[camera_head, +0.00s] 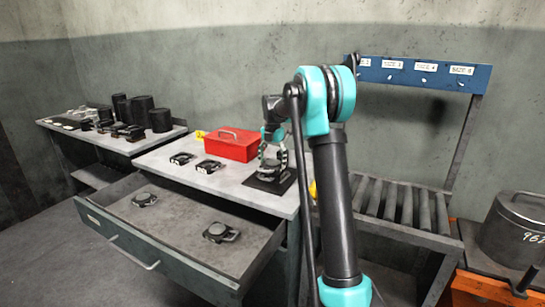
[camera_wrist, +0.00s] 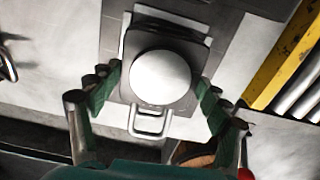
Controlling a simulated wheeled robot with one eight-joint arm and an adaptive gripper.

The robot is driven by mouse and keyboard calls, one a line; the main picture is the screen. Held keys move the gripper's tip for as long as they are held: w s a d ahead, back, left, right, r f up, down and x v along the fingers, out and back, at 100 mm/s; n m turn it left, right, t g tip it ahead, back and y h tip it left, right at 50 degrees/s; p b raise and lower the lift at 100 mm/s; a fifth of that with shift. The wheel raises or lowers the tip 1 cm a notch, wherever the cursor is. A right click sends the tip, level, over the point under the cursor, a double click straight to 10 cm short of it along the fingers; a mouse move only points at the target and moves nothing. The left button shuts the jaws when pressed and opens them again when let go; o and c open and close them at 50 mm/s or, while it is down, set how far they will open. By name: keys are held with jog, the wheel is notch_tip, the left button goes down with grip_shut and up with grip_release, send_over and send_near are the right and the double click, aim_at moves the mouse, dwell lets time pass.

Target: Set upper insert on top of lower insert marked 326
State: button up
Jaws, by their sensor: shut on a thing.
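My gripper (camera_head: 273,150) is over the right part of the bench top, its fingers pointing down. In the wrist view, the green fingers of my gripper (camera_wrist: 160,100) are closed on both sides of a dark square insert (camera_wrist: 183,101) with a pale round boss and a wire handle toward the bottom. The held insert is over a black plate (camera_head: 263,184) on the bench. I cannot tell whether it touches what lies beneath it. Two inserts (camera_head: 182,158) (camera_head: 208,166) lie on the bench to the left. No 326 marking is readable.
A red toolbox (camera_head: 231,144) stands just left of my gripper. The open drawer (camera_head: 185,222) holds two inserts (camera_head: 144,199) (camera_head: 220,232). A roller rack (camera_head: 395,205) is at right, with a yellow edge (camera_wrist: 290,55) near my gripper. Dark cylinders (camera_head: 140,108) crowd the left bench.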

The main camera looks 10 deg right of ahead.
aim_at(273, 162)
jog(key=shift+f, duration=0.25)
jog(key=shift+f, duration=0.5)
jog(key=o, duration=1.9)
notch_tip(273, 162, up, 13)
